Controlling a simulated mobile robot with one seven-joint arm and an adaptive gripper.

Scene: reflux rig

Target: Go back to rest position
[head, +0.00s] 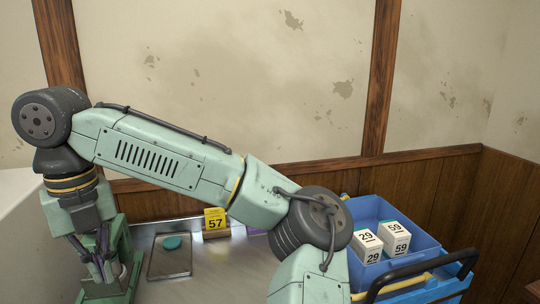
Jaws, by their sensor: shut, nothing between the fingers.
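My gripper (103,272) is at the lower left of the head view, pointing down at the end of my pale green arm. Its dark fingers are shut with nothing held between them. It is in front of or at a green device (121,247), which it partly hides. I cannot tell whether they touch. My arm stretches across the middle of the view and hides part of the worktop and the wall.
A grey worktop (215,268) carries a flat plate (168,263) with a teal round piece (172,243) and a yellow 57 sign (215,221). Right, a blue bin (372,208) holds white boxes marked 29 (368,245) and 59 (395,238). A wall stands close behind.

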